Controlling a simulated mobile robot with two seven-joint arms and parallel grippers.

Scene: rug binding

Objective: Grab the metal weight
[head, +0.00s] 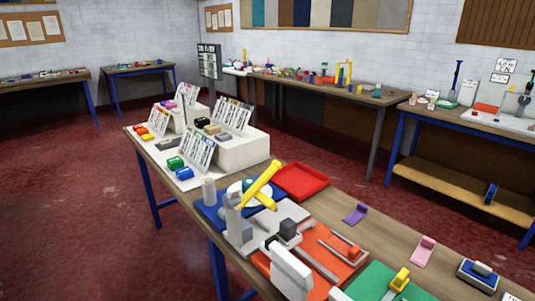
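No object here is clearly marked as the metal weight. A dark grey block (288,228) sits on the grey fixture on the long bench and could be metal. A light grey cylinder (209,191) stands upright at the bench's left side, near a blue mat. I cannot tell which of these is the weight. Neither of my grippers can be made out in the head view.
A yellow-handled grey fixture (262,184), an orange-red board (326,244), a red tray (301,181) and a green mat (372,280) crowd the wooden bench. Card stands and coloured blocks fill its far end. Purple (356,214) and pink (423,250) pieces lie right. Red floor is open left.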

